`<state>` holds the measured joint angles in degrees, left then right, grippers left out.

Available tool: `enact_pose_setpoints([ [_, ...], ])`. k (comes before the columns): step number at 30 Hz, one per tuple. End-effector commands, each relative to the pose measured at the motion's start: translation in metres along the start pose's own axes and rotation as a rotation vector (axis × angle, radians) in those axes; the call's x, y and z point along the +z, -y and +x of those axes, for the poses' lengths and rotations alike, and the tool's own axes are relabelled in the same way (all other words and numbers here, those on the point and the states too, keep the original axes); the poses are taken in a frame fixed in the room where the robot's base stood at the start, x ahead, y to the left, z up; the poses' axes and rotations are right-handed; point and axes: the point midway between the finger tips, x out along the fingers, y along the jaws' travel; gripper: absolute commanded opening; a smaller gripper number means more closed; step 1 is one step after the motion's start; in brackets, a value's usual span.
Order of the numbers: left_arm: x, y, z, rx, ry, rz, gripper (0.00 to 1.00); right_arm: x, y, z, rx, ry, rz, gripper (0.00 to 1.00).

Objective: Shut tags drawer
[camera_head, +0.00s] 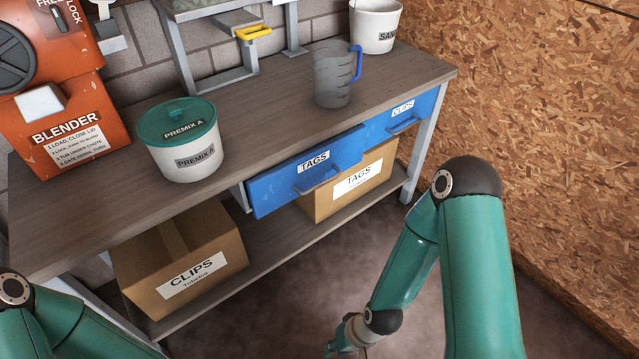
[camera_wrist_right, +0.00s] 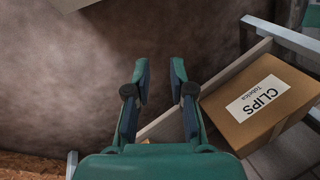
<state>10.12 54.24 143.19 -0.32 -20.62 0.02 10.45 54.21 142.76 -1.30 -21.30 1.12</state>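The tags drawer (camera_head: 308,172) is a blue drawer under the workbench top, with a TAGS label and a grey bar handle (camera_head: 318,181). It stands pulled out, its front well forward of the bench edge. My right gripper (camera_wrist_right: 158,82) shows in the right wrist view with its two fingers apart and nothing between them. In the head view it is low, near the bottom edge, in front of and below the drawer, not touching it. My left arm shows at the lower left; its gripper is out of view.
The clips drawer (camera_head: 405,122) is right of the tags drawer. A CLIPS box (camera_head: 180,262) and a TAGS box (camera_head: 350,187) stand on the lower shelf (camera_head: 262,262). A premix tub (camera_head: 179,145), a jug (camera_head: 333,80) and an orange blender (camera_head: 55,125) stand on the bench. Floor in front is clear.

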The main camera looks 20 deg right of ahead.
Motion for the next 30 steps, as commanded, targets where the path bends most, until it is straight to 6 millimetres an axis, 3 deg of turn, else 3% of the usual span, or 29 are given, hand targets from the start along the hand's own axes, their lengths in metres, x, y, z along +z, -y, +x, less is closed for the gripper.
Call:
enact_pose_setpoints([
  [4, 0.0, 0.0, 0.001, 0.0, 0.0, 0.0, 0.58, -0.053, -0.006, 0.004, -0.051, -0.156, 0.069, 0.23],
  [8, 0.0, 0.001, 0.003, 0.0, 0.0, 0.0, 0.58, -0.141, -0.014, -0.006, -0.19, -0.411, 0.181, 0.23],
  [12, 0.0, 0.002, 0.005, 0.0, 0.0, 0.0, 0.58, -0.236, -0.027, -0.051, -0.474, -0.693, 0.298, 0.23],
  [15, 0.0, 0.002, 0.006, 0.0, 0.0, 0.0, 0.58, -0.275, -0.038, -0.095, -0.728, -0.805, 0.337, 0.23],
  [18, 0.0, 0.003, 0.007, 0.0, -0.001, 0.0, 0.58, -0.287, -0.05, -0.135, -0.964, -0.819, 0.335, 0.23],
  [21, 0.0, 0.003, 0.008, 0.0, -0.001, 0.0, 0.58, -0.283, -0.061, -0.163, -1.141, -0.766, 0.317, 0.23],
  [25, 0.0, 0.003, 0.008, 0.0, -0.001, 0.0, 0.58, -0.271, -0.07, -0.183, -1.269, -0.678, 0.296, 0.23],
  [30, 0.0, 0.003, 0.009, 0.0, -0.001, 0.0, 0.58, -0.268, -0.067, -0.189, -1.319, -0.626, 0.288, 0.23],
])
